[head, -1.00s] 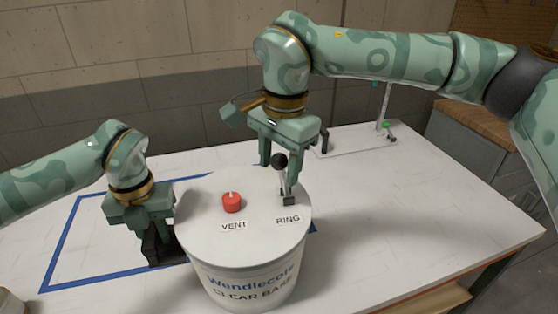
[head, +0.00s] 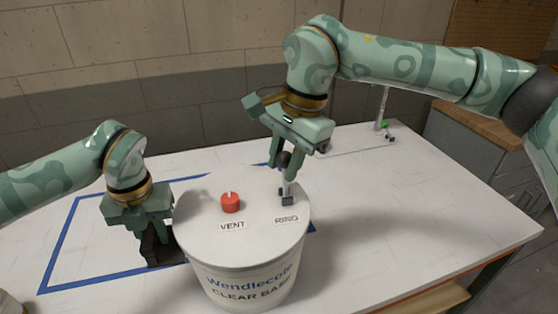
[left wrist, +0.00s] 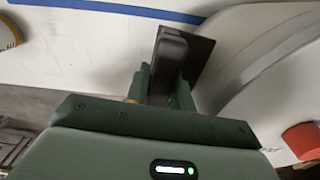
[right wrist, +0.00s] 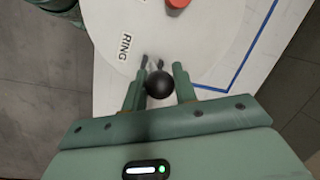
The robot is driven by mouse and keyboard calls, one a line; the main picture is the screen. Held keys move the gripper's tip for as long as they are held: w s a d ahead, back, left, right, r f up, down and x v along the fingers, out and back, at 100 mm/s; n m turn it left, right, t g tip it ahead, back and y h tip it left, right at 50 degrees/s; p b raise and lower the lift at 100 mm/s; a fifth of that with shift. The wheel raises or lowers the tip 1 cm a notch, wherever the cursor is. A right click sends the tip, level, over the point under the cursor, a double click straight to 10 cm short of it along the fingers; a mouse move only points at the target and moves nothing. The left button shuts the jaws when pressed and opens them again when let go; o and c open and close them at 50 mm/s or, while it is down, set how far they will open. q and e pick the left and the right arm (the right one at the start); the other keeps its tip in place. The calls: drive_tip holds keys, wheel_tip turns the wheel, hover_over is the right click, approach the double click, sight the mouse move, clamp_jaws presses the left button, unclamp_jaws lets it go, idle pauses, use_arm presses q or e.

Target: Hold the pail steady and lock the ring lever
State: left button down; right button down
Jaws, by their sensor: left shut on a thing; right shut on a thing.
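The white pail (head: 245,265) stands on the table, its lid (head: 205,205) carrying a red VENT cap (head: 231,202) and the RING lever (head: 287,190). The lever stands nearly upright with a black ball knob (head: 284,159) on top. My right gripper (head: 284,168) is shut on the knob; the right wrist view shows the knob (right wrist: 160,85) between its fingers. My left gripper (head: 152,232) is shut on a black handle (head: 160,250) beside the pail's left side. The left wrist view shows this handle (left wrist: 168,55) upright by a dark plate. The pail's far side is hidden.
Blue tape (head: 60,240) marks a rectangle on the white table (head: 400,215). A small stand with a green part (head: 383,125) is at the back right. A wooden-topped cabinet (head: 470,125) stands beyond the table. The table's right side is clear.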

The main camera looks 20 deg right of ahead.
drive_tip(key=d+y, duration=0.3)
drive_tip(key=shift+s+f+y, duration=0.15)
drive_tip(key=shift+f+y, duration=0.15)
drive_tip(key=shift+y, duration=0.1)
drive_tip(key=shift+s+d+f+t+y, duration=0.1)
drive_tip(key=shift+d+f+t+y, duration=0.15)
drive_tip(key=shift+d+y, duration=0.4)
drive_tip(key=shift+d+f+t+y, duration=0.2)
drive_tip(key=shift+d+y, duration=0.15)
drive_tip(key=shift+y, duration=0.5)
use_arm(q)
drive_tip(key=shift+a+f, duration=0.1)
use_arm(e)
drive_tip(key=c, duration=1.1)
unclamp_jaws()
drive_tip(key=shift+d, duration=0.1)
drive_tip(key=shift+r, duration=0.1)
use_arm(q)
drive_tip(key=c, duration=1.1)
unclamp_jaws()
use_arm(e)
drive_tip(key=v, duration=1.2)
